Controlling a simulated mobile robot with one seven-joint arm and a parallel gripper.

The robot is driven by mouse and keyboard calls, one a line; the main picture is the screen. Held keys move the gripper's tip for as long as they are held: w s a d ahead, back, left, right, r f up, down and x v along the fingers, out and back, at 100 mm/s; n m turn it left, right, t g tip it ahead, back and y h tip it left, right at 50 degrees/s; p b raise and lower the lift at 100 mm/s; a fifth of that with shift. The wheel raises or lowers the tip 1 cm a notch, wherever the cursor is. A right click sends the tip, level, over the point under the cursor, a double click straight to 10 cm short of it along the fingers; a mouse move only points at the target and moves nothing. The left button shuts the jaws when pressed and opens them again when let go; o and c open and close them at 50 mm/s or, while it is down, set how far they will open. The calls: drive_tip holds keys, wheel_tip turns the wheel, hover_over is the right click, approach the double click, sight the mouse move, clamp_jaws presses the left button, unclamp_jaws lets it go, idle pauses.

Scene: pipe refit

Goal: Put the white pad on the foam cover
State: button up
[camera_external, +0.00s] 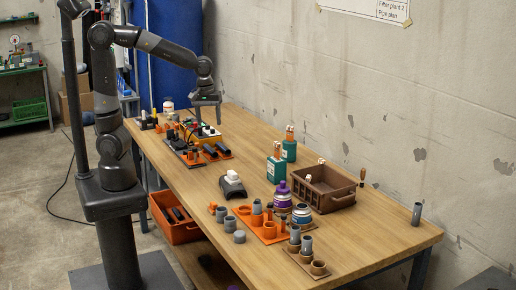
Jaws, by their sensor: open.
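A small white block, which looks like the white pad (232,175), rests on top of a dark, curved half-shell, which looks like the foam cover (233,190). The half-shell lies on the middle of the wooden table, near its front edge. My gripper (206,116) points down over the far part of the table, well away from both. Its two fingers are apart, and nothing shows between them. The underside of the white block is hidden, so I cannot tell how flat it sits.
Orange racks with grey pipe pieces (266,229) stand right of the half-shell. Dark tools and orange trays (217,152) lie below my gripper. The table's right end (390,240) is mostly clear.

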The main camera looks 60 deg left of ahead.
drive_tip(key=s+a+r+m+t, duration=0.4)
drive_tip(key=s+a+m, duration=0.5)
drive_tip(key=s, duration=0.3)
drive_tip(key=shift+s+a+r+m+t, duration=0.25)
drive_tip(key=shift+s+r+m+t, duration=0.15)
drive_tip(key=shift+r+m, duration=0.15)
idle(0.4)
